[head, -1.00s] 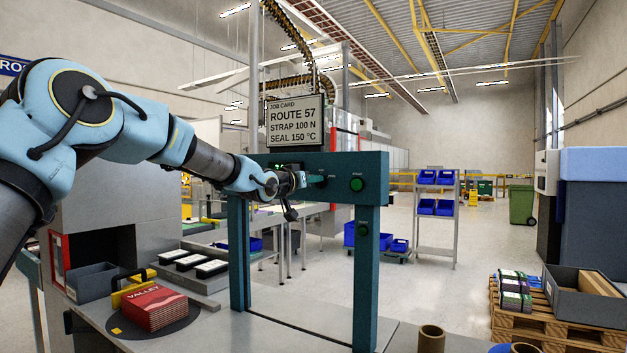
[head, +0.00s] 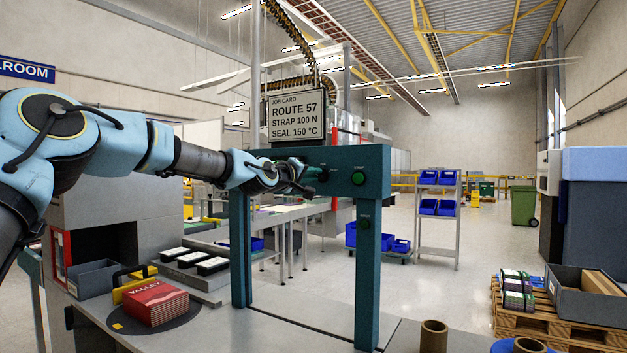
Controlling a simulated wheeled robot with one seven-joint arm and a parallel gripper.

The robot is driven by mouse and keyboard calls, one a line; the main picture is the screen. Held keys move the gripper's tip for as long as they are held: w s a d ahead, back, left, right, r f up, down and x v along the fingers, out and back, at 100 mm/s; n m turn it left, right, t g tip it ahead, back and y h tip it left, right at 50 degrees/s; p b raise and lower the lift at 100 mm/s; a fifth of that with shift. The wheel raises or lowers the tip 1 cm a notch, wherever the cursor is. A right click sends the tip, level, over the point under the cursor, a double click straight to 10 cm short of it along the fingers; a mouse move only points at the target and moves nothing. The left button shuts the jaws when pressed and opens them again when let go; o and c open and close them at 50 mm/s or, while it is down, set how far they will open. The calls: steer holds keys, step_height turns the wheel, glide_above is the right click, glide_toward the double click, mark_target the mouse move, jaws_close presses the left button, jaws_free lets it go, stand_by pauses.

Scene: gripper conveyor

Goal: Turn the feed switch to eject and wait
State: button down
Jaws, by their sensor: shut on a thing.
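My gripper (head: 309,180) is at the front face of the teal strapping frame (head: 373,262), on its top beam. It is shut on a small dark knob there (head: 323,175), which I take for the feed switch; the knob is largely hidden by the gripper and its setting cannot be read.
A job card sign (head: 296,117) hangs above the beam. A red stack marked VALLEY (head: 156,303) lies on a dark round plate at the left. A brown roll (head: 433,336) stands at the front right. The space under the frame looks clear.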

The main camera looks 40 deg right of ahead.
steer(key=shift+n, duration=0.5)
steer(key=c, duration=0.9)
jaws_free()
steer(key=b+v, duration=0.4)
steer(key=v, duration=0.6)
steer(key=shift+a+b, duration=0.4)
